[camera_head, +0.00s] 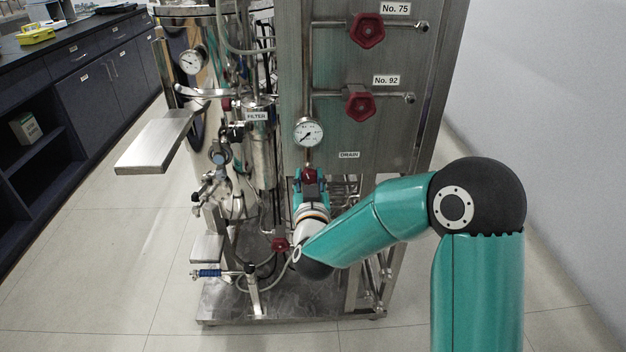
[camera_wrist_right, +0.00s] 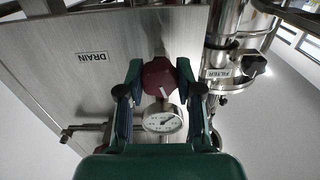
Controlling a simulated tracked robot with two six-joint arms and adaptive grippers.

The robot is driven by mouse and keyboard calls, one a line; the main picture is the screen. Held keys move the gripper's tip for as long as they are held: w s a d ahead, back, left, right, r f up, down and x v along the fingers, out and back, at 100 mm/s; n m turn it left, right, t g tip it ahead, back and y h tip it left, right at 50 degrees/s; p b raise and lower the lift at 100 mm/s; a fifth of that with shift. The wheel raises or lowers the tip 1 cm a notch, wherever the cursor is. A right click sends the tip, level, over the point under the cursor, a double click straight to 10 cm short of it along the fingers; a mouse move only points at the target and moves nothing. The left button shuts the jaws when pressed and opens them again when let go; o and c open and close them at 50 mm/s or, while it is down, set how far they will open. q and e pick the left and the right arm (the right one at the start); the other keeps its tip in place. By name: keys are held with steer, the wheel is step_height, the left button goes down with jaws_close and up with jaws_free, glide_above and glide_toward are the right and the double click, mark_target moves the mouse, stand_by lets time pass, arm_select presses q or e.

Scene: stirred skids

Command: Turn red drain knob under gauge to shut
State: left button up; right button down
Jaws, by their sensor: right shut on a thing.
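The red drain knob (camera_head: 309,175) sits on the pipe below the round gauge (camera_head: 308,132), beside the DRAIN label (camera_head: 349,155) on the steel panel. My right gripper (camera_head: 310,178) has its fingers on both sides of this knob and is shut on it. In the right wrist view the red knob (camera_wrist_right: 160,77) lies between the two fingertips of my right gripper (camera_wrist_right: 159,82), with a pale mark on its face. The gauge (camera_wrist_right: 162,121) and DRAIN label (camera_wrist_right: 92,57) also show there. My left gripper is not in view.
Red knobs labelled No. 75 (camera_head: 367,30) and No. 92 (camera_head: 360,106) are higher on the panel. Another red knob (camera_head: 280,244) is low on the skid, left of my wrist. The FILTER vessel (camera_head: 262,150) stands close to the left. Open floor lies at the left.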

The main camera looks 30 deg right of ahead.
steer(key=shift+s+d+f+m+b, duration=0.1)
steer(key=shift+f+m+b, duration=0.15)
steer(key=shift+m+b, duration=0.35)
steer(key=c, duration=1.9)
jaws_free()
steer(key=m+b, duration=0.7)
steer(key=b, duration=0.1)
steer(key=m+b, duration=0.6)
steer(key=b, duration=0.2)
steer(key=shift+f+m, duration=0.2)
steer(key=shift+m, duration=0.2)
steer(key=m+b, duration=0.3)
steer(key=m, duration=0.1)
steer(key=shift+r+m+b, duration=0.1)
steer(key=shift+m+b, duration=1.05)
steer(key=shift+m, duration=0.35)
steer(key=o, duration=1)
steer(key=shift+o, duration=0.8)
steer(key=shift+r, duration=0.2)
